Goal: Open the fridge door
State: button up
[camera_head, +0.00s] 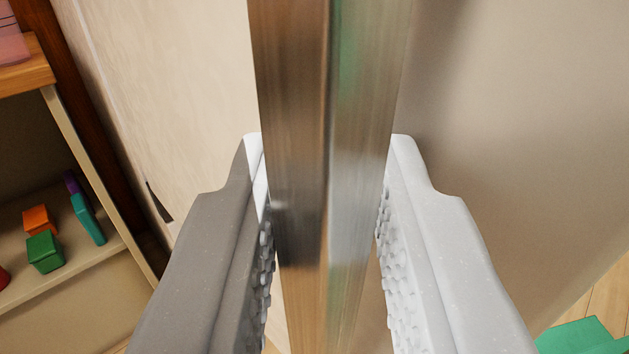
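A tall metal bar (325,130), apparently the fridge handle, runs from the top of the view down between my fingers. It looks wider at the top and narrower lower down. My gripper (326,150) has one pale finger on each side of it. The studded inner pads sit against or very close to the bar near the tips, with small gaps lower down. A smooth beige surface (510,130), apparently the fridge door, fills the right side. Another pale surface (190,90) lies left of the bar; I cannot tell whether it belongs to the fridge.
A shelf unit (85,180) stands at the left with a green block (44,252), an orange block (38,220) and other small coloured things. A green object (582,337) lies at the lower right by the wooden floor (606,296).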

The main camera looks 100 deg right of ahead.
aim_at(622, 57)
dwell(0.4)
notch_tip(622, 57, up, 4)
jog(key=shift+f, duration=0.25)
jog(key=shift+s+a, duration=0.1)
jog(key=shift+s, duration=0.05)
jog(key=shift+s+r, duration=0.15)
jog(key=shift+s, duration=2.25)
jog(key=s+r+p, duration=0.1)
jog(key=s+p, duration=0.7)
jog(key=s, duration=0.3)
jog(key=shift+a, duration=0.25)
